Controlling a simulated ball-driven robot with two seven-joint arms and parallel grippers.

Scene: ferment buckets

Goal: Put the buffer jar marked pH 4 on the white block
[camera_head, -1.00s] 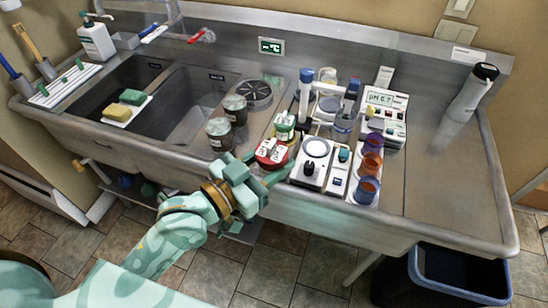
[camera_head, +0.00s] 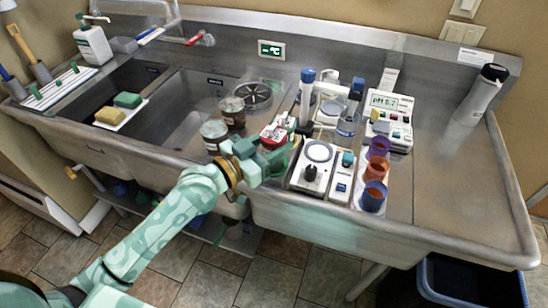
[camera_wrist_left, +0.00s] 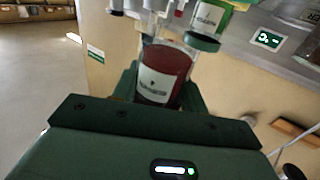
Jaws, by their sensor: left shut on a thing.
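My left gripper (camera_head: 268,152) is shut on a red jar (camera_head: 273,133) with a pale label, at the front of the counter left of the stirrer. The left wrist view shows the dark red jar (camera_wrist_left: 166,72) between the fingers; its label is too blurred to read. A green jar stands close beside it in the left wrist view (camera_wrist_left: 207,20); in the head view it is mostly hidden behind the red jar and gripper. A white block cannot be told for certain from the other pale items behind the jars. My right gripper is not in view.
A stirrer (camera_head: 312,168) stands right of my gripper, with orange and purple cups (camera_head: 374,170) beyond. A pH meter (camera_head: 388,118) and a clear bottle (camera_head: 348,120) stand behind. Dark jars (camera_head: 214,134) stand to the left, by the sink basin (camera_head: 190,110).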

